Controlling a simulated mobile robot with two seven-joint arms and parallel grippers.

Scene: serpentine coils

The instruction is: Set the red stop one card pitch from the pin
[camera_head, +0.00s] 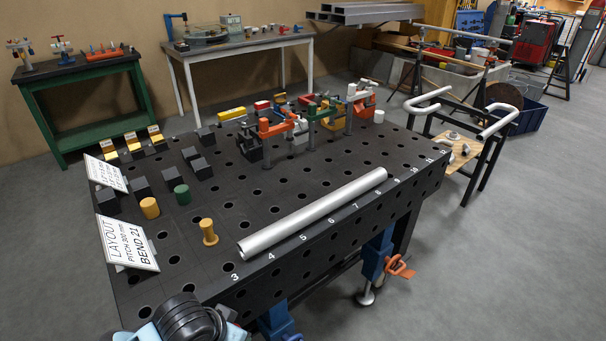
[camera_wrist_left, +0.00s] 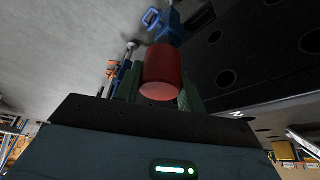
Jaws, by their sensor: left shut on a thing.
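The red stop (camera_wrist_left: 162,72) is a red cylinder, held between the fingers of my left gripper (camera_wrist_left: 160,88) in the left wrist view. The gripper is shut on it. The stop is not visible in the head view, where a dark part of my arm (camera_head: 188,318) shows at the bottom edge. A yellow flanged pin (camera_head: 208,232) stands upright on the black perforated table (camera_head: 175,262), near its front left. A white card (camera_head: 125,243) at the left reads LAYOUT, PITCH 200 mm, BEND 21. My right gripper is not in view.
A long silver tube (camera_head: 315,213) lies along the numbered front edge, right of the pin. A yellow cylinder (camera_head: 149,207), a green cylinder (camera_head: 182,194) and several black blocks stand behind the pin. Coloured clamps (camera_head: 276,130) crowd the back. Bare table lies between the pin and front edge.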

